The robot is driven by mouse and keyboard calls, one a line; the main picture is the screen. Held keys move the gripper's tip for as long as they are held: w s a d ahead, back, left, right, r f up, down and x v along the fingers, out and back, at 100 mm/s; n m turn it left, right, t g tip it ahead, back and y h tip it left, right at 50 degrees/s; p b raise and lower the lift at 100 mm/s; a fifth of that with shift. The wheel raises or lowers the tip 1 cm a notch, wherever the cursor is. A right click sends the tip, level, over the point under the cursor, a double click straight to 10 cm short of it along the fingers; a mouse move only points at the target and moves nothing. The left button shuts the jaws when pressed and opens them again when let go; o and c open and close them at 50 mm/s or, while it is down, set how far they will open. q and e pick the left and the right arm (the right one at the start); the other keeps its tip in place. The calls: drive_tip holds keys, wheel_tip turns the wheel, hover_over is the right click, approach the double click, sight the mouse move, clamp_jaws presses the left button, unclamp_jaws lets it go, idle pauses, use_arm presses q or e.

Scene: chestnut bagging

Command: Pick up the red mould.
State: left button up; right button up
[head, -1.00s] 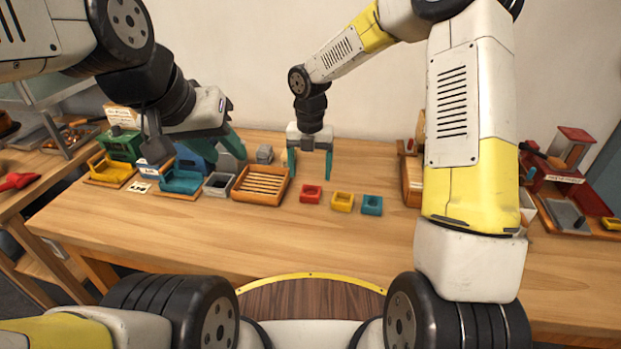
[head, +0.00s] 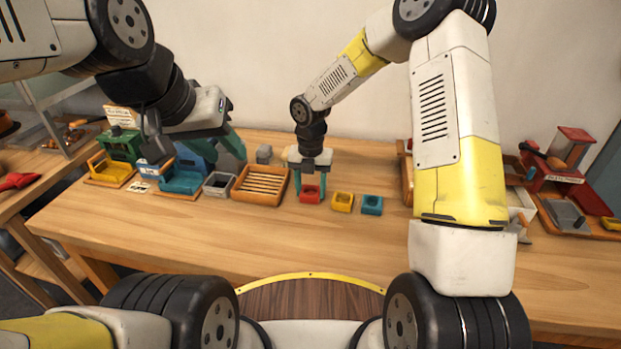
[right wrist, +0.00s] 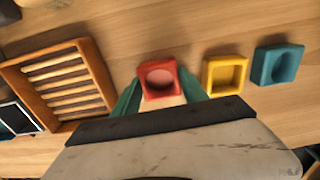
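The red mould (head: 310,197) is a small square block with a round hollow, on the table right of the slatted wooden tray. In the right wrist view the red mould (right wrist: 158,94) sits between the fingertips. My right gripper (head: 310,186) is lowered over it, one teal finger at each side, both seeming to touch it. The mould appears to be still at table level. My left gripper (head: 228,148) hangs at the left above the small stations; its finger gap is not clear.
A yellow mould (head: 343,203) and a teal mould (head: 372,205) stand in a row to the right. The slatted tray (head: 261,200) is close on the left. A grey box (head: 218,190) stands beyond it. The table front (head: 250,240) is clear.

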sight(310, 191)
drive_tip(key=c, duration=0.5)
drive_tip(key=shift+o, duration=0.2)
drive_tip(key=shift+r, duration=0.1)
drive_tip(key=shift+r, duration=0.6)
wheel_tip(310, 191, up, 2)
drive_tip(key=shift+r, duration=0.2)
drive_tip(key=s+d, duration=0.1)
drive_tip(key=s, duration=0.4)
drive_tip(key=s+d, duration=0.2)
drive_tip(key=s, duration=0.3)
drive_tip(key=s+d+r, duration=0.1)
drive_tip(key=s, duration=0.4)
drive_tip(key=shift+s+d+r, duration=0.1)
drive_tip(key=shift+s+d, duration=0.1)
drive_tip(key=shift+d, duration=0.2)
